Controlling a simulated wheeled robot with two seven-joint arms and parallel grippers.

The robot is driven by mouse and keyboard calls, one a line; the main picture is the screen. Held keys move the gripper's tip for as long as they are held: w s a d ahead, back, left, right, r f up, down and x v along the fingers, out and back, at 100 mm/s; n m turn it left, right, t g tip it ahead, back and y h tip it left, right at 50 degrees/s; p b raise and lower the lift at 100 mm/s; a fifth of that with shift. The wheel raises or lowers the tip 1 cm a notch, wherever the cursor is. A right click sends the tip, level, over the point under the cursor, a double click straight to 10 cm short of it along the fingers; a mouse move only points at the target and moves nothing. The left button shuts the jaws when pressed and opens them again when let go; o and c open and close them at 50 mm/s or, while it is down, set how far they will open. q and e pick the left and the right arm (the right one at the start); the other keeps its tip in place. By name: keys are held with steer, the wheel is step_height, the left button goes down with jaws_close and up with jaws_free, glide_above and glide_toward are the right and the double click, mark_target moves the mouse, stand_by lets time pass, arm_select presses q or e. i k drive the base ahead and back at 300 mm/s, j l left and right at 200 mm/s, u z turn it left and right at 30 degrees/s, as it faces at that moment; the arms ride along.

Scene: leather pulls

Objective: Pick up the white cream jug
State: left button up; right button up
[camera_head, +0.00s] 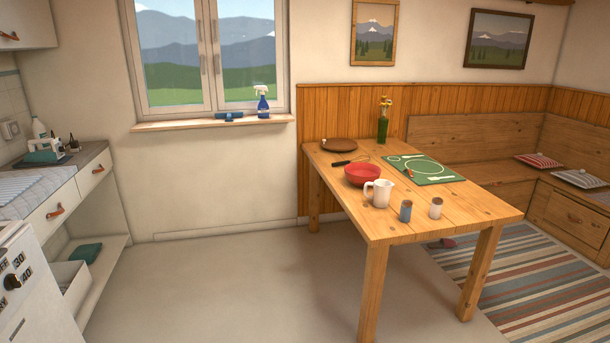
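A white vessel with a handle on its left side, which looks like the white cream jug (381,193), stands upright on the wooden table (460,205). It is near the table's left edge, just in front of a red bowl (358,177). I cannot make out a spout at this size. Neither of my grippers shows in the head view.
A blue shaker (405,212) and a white shaker (436,209) stand to the jug's right. A green place mat (450,179), a brown plate (339,144) and a green bottle (383,126) are farther back. The floor (240,280) left of the table is clear. A bench (480,182) lines the wall.

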mark_target(383, 188)
steer(key=i+l+z, duration=0.1)
steer(key=i+z, duration=0.35)
steer(key=i, duration=0.15)
steer(key=i+j+z, duration=0.1)
steer(key=i+z, duration=0.4)
steer(key=i, duration=0.1)
